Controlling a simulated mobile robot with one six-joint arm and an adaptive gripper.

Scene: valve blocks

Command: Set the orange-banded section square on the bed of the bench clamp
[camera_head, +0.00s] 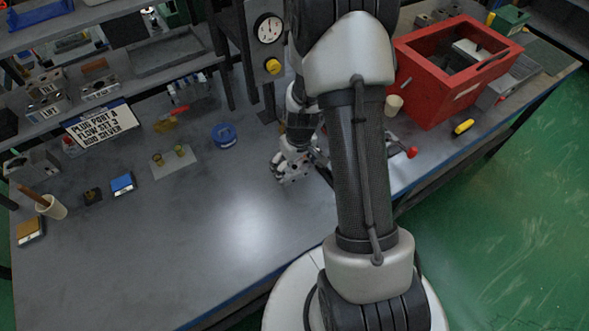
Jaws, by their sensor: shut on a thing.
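My gripper (288,172) is over the middle of the bench, left of my own arm link. It is shut on a small grey metal valve section, partly covered by the fingers. No orange band can be made out on it at this size. The bench clamp is mostly hidden behind my arm; a red-knobbed handle (411,152), which looks like part of it, shows just right of the arm. The clamp bed is not visible, so I cannot tell how the section sits relative to it.
A red open box (440,95) stands at the right, with a yellow item (464,127) near it. A blue ring (223,135), a pale plate with small fittings (186,166) and a lettered sign (101,122) are left. The front-left bench (150,240) is clear.

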